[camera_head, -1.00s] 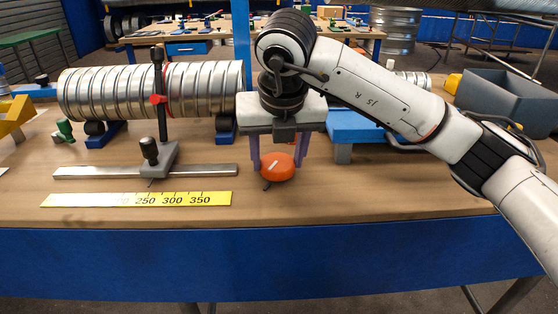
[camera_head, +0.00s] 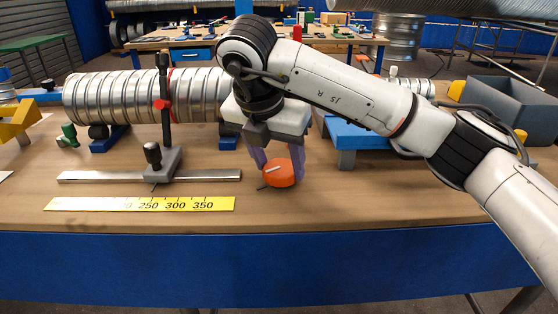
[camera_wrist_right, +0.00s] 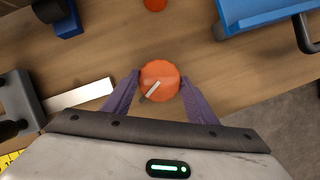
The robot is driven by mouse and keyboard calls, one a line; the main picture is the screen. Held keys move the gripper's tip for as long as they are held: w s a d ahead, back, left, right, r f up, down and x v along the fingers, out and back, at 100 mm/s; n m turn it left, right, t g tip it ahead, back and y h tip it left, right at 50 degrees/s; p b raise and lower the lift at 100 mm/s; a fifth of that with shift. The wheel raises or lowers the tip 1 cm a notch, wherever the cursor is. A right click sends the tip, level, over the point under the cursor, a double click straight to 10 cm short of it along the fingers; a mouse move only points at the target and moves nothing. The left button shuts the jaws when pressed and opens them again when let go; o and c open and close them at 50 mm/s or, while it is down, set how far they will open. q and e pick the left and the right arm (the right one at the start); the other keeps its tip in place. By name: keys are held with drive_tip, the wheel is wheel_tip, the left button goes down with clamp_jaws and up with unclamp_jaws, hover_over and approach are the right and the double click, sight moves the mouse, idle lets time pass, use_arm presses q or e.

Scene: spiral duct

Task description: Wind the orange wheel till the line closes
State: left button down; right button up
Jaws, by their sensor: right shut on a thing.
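The orange wheel (camera_head: 279,173) stands near the front of the bench, with a pale mark across its top. My right gripper (camera_head: 281,172) is shut on the wheel, one purple finger on each side. In the right wrist view the wheel (camera_wrist_right: 159,81) sits between the fingertips, its pale mark slanted. The spiral duct (camera_head: 140,97) lies on blue supports at the left, with a red line (camera_head: 171,88) around it near the black upright post. My right arm hides part of the duct's right end. My left gripper is not in view.
A sliding gauge (camera_head: 160,165) on a steel rail and a yellow scale (camera_head: 140,204) lie left of the wheel. A blue stand (camera_head: 355,134) and a grey bin (camera_head: 510,105) are to the right. Another orange piece (camera_wrist_right: 155,4) shows beyond the wheel.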

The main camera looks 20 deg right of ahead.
drive_tip(key=shift+r, duration=0.1)
drive_tip(key=o, duration=1.1)
drive_tip(key=shift+c, duration=0.2)
drive_tip(key=shift+r, duration=0.25)
drive_tip(key=p+v, duration=0.1)
drive_tip(key=v, duration=0.8)
drive_tip(key=shift+a+r+p, duration=0.15)
drive_tip(key=shift+r+p, duration=0.15)
drive_tip(key=shift+p, duration=0.05)
drive_tip(key=shift+s, duration=0.15)
